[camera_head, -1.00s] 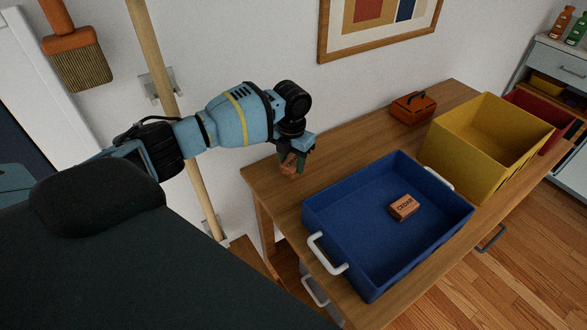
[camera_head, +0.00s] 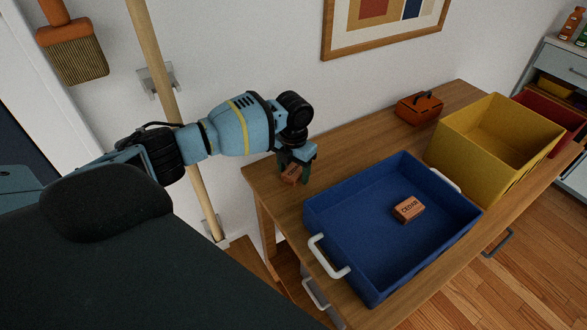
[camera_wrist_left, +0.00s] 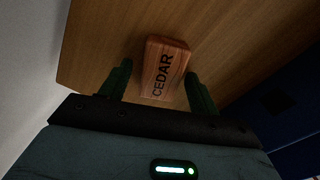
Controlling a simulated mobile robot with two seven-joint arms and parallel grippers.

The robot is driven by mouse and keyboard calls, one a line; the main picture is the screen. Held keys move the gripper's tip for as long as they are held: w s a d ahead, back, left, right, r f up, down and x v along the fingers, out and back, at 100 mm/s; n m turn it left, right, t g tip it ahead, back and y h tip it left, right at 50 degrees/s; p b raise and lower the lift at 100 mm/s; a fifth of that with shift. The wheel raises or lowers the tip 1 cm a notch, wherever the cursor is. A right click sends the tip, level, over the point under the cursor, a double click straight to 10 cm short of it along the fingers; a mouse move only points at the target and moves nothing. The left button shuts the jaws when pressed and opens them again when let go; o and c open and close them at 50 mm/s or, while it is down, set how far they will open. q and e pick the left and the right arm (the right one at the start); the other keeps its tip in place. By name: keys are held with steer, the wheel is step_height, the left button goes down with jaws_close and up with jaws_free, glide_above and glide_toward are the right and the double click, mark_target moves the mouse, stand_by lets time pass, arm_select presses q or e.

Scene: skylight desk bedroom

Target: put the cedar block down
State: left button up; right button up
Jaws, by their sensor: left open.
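A reddish-brown cedar block (camera_head: 290,174) sits at the left end of the wooden desk (camera_head: 330,160). In the left wrist view the same block (camera_wrist_left: 163,68) shows its "CEDAR" lettering and appears to rest on the wood. My left gripper (camera_head: 295,177) is over it with its fingers open, one on each side; gaps show beside the block in the wrist view. A second cedar block (camera_head: 408,209) lies inside the blue tray (camera_head: 352,262). My right gripper is not in view.
The blue tray with white handles stands right of my left gripper. A yellow bin (camera_head: 462,163), a red bin (camera_head: 565,125) and an orange box with a dark handle (camera_head: 419,107) are farther along the desk. A wooden pole (camera_head: 165,90) stands at the wall.

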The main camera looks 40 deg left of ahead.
mark_target(293, 171)
arm_select(q)
step_height(293, 171, up, 12)
steer(key=p, duration=0.4)
steer(key=shift+r, duration=0.2)
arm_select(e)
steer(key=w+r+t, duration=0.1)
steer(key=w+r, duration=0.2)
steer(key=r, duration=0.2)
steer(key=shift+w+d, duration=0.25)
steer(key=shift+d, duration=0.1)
